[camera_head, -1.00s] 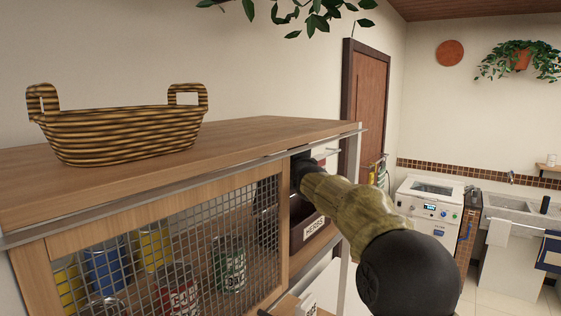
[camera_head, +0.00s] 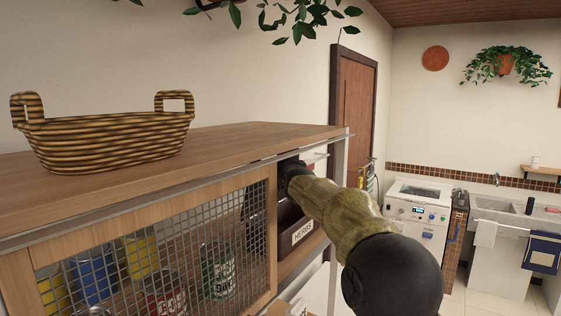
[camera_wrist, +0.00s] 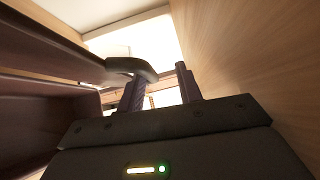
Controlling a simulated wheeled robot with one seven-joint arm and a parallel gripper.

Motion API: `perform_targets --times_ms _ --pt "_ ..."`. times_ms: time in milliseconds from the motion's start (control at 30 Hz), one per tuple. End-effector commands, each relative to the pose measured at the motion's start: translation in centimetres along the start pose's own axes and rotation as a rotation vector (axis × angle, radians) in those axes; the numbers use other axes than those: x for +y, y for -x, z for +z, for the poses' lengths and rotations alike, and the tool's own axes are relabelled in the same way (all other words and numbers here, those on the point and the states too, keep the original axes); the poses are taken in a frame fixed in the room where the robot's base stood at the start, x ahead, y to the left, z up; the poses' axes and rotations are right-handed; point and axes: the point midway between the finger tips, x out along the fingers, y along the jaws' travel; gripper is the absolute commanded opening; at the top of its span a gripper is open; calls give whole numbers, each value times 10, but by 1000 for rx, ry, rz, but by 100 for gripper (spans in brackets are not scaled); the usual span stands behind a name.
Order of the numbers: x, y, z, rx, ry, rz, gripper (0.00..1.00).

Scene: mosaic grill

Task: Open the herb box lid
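The herb box (camera_head: 288,222) is dark brown with a white HERBS label and sits in the cabinet's open right bay. In the wrist view, two dark brown boards show at left: an upper one (camera_wrist: 35,40) that looks like the lid, and the box (camera_wrist: 60,125) below, with a gap between them. A dark curved piece, apparently the lid's handle (camera_wrist: 130,67), lies over the tip of my left finger. My gripper (camera_wrist: 165,82) is open, its fingers apart with bright background between them. In the head view my arm hides its fingertips and most of the lid.
A wooden cabinet (camera_head: 90,196) surrounds the box, with a woven basket (camera_head: 105,140) on top. A mesh door (camera_head: 170,255) with several cans behind it stands left of the bay. A pale wood panel (camera_wrist: 245,65) is close to my gripper's right.

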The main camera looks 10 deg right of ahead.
Motion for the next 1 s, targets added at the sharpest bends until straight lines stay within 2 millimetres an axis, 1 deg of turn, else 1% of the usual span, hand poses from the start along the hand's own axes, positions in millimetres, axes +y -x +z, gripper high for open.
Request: perform_targets --times_ms 167,267,367,700,800,1000 --pt "2 0 1 -1 0 4 35" --pt "4 4 0 -1 0 4 35" --pt "5 12 0 -1 0 3 35" --pt "5 59 0 0 1 0 35" --pt "4 68 -1 1 1 0 35" --pt "1 75 0 0 0 1 35"
